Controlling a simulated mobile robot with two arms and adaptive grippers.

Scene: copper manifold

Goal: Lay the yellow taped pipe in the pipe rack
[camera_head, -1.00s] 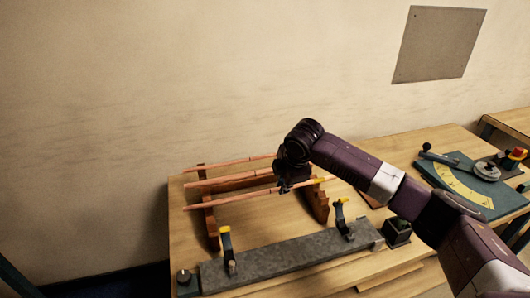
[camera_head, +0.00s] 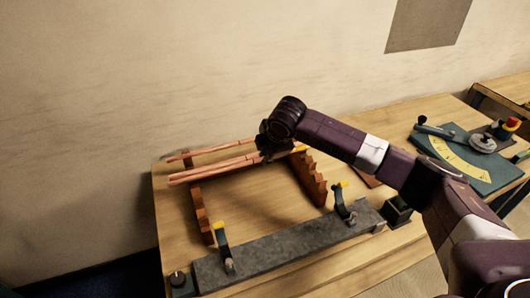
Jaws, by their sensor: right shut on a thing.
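The copper pipe with yellow tape near its right end (camera_head: 300,149) runs left to right across the rack. My right gripper (camera_head: 267,155) is shut on it from above, right of its middle. The wooden pipe rack has a stepped left support (camera_head: 201,215) and a notched right support (camera_head: 315,184). The held pipe lies close beside another copper pipe toward the rack's upper part; whether it touches the notches cannot be told. My gripper hides part of the pipes. My left gripper is not in view.
Another copper pipe (camera_head: 212,149) lies at the back of the rack. A grey bar fixture (camera_head: 290,245) with two yellow-tipped clamps stands in front. A green bending plate with a yellow scale (camera_head: 462,158) is at right. The rack's front notches are free.

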